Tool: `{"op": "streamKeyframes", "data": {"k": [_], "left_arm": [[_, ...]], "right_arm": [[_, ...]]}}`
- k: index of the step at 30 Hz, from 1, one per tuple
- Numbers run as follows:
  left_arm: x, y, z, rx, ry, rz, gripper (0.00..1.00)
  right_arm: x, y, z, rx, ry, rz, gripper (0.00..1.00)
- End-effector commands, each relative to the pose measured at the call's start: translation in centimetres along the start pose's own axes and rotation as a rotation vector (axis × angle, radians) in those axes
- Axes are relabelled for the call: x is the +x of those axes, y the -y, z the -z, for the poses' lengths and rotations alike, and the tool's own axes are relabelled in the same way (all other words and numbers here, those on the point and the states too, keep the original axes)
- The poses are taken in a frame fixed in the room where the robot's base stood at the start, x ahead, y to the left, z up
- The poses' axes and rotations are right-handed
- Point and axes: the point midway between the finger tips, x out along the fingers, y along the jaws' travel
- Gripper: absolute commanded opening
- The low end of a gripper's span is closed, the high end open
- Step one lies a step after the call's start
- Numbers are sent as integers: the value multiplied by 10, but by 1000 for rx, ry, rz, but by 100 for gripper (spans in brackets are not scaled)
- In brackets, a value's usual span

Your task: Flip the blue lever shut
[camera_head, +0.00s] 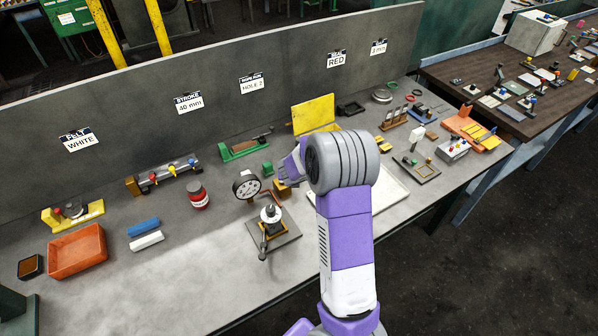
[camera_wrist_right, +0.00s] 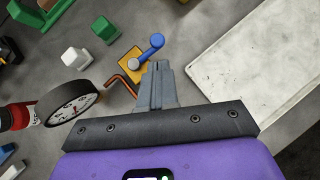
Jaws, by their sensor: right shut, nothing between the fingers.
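The blue lever (camera_wrist_right: 145,54) sits on a yellow-orange block (camera_wrist_right: 130,68) in the right wrist view. Its round knob end points up and right, away from the block. My right gripper (camera_wrist_right: 158,66) is shut and empty, with its fingertips just below the lever's knob in that view; I cannot tell whether they touch. In the head view the right gripper (camera_head: 287,172) is by the orange block (camera_head: 282,189), and the lever cannot be made out there. My left gripper is not in view.
A dial gauge (camera_head: 246,185) and a copper-coloured bent rod (camera_wrist_right: 121,83) stand close to the block. A metal fixture (camera_head: 270,225) is in front, a green block (camera_head: 267,168) behind. A white tray (camera_head: 393,194) lies to the right.

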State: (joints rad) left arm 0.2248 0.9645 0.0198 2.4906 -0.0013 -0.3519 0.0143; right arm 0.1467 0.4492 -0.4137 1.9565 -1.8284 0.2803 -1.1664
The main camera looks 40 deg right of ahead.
Motion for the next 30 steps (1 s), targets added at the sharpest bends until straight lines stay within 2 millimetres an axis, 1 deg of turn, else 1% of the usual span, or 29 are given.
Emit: {"op": "streamKeyframes", "data": {"k": [1,3,8,12,26,28,30], "left_arm": [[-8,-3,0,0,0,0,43],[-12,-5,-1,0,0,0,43],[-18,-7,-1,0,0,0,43],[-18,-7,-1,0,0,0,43],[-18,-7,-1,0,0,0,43],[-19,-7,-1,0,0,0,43],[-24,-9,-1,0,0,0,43]], "right_arm": [[-13,-3,-3,-3,0,-3,0],[-23,-5,-4,-5,1,-4,0],[-36,-9,-4,-7,1,-5,0],[-39,-9,-3,-8,0,-5,0],[-38,-10,-3,-8,0,-5,0],[-39,-10,-3,-8,0,-5,0],[-43,-10,-7,-8,0,-5,0]]}}
